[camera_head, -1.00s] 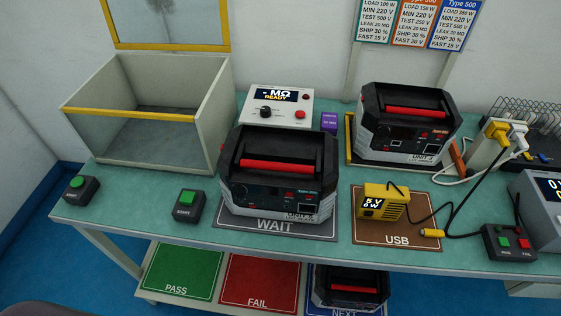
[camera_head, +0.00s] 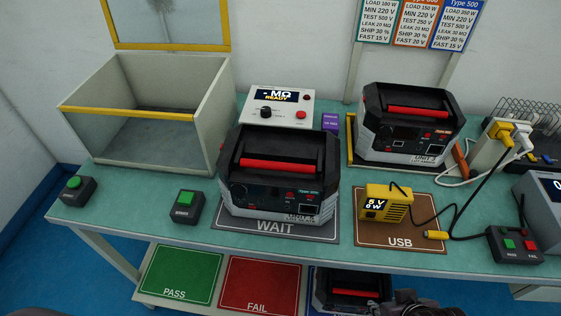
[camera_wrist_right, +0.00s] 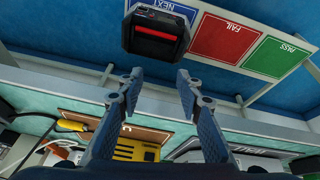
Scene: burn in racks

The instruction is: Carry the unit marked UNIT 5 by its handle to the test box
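A black and grey unit with a red handle (camera_head: 277,166) stands on the grey WAIT mat (camera_head: 232,236); its printed number is too blurred to read surely. A second such unit (camera_head: 408,125) stands at the back right, its label looking like UNIT 2. A third unit (camera_head: 350,290) sits on the lower shelf at the NEXT mat; it also shows in the right wrist view (camera_wrist_right: 157,32), and its number is not visible. The test box (camera_head: 150,115), clear-fronted with a yellow rim, is open and empty at left. My right gripper (camera_wrist_right: 159,78) is open and empty, short of the shelf unit. My left gripper is out of view.
The lower shelf also holds the green PASS mat (camera_head: 180,272) and red FAIL mat (camera_head: 260,283), both bare. A yellow USB load (camera_head: 385,204) with cables, start buttons (camera_head: 187,206) and a meter (camera_head: 278,106) crowd the tabletop. The table's front edge overhangs the shelf.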

